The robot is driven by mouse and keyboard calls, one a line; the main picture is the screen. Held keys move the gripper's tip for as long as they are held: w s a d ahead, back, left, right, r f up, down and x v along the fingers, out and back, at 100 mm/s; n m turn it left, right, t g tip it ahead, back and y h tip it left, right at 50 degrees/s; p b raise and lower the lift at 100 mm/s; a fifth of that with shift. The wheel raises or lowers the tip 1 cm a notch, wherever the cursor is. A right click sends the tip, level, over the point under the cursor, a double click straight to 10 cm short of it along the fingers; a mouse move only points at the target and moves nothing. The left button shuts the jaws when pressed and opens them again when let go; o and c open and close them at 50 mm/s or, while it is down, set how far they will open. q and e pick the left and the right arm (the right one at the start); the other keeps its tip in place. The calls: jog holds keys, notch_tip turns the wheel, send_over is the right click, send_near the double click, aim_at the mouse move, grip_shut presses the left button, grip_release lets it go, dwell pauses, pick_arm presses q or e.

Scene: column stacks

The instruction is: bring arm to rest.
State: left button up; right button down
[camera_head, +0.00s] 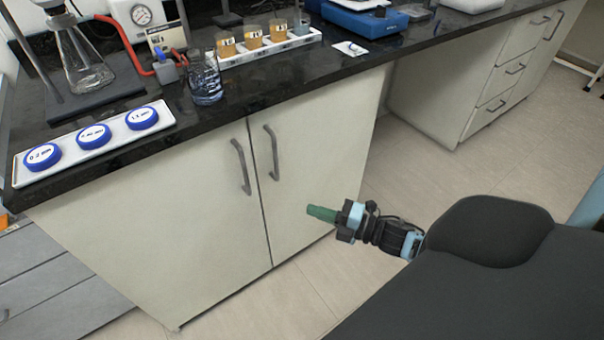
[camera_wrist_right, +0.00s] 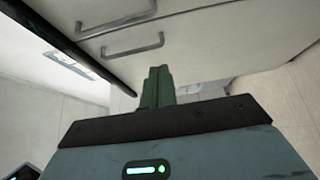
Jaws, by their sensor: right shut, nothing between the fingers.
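My right gripper (camera_head: 322,213) has green fingers and sits low in front of the white cabinet, below the counter's height. Its fingers are shut together with nothing between them. In the right wrist view the shut green fingers (camera_wrist_right: 157,86) point toward the cabinet doors and their handles. My left gripper is not in view.
The black counter (camera_head: 290,85) carries a white tray with three blue-lidded discs (camera_head: 92,136), a flask (camera_head: 84,65), a beaker (camera_head: 206,82) and a rack of amber cups (camera_head: 252,37). Cabinet handles (camera_head: 241,167) stick out. Open floor (camera_head: 420,185) lies right of the cabinet.

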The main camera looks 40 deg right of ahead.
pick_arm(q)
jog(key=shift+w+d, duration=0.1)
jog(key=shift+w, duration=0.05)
pick_arm(e)
jog(key=shift+s+d, duration=0.25)
jog(key=shift+d, duration=0.05)
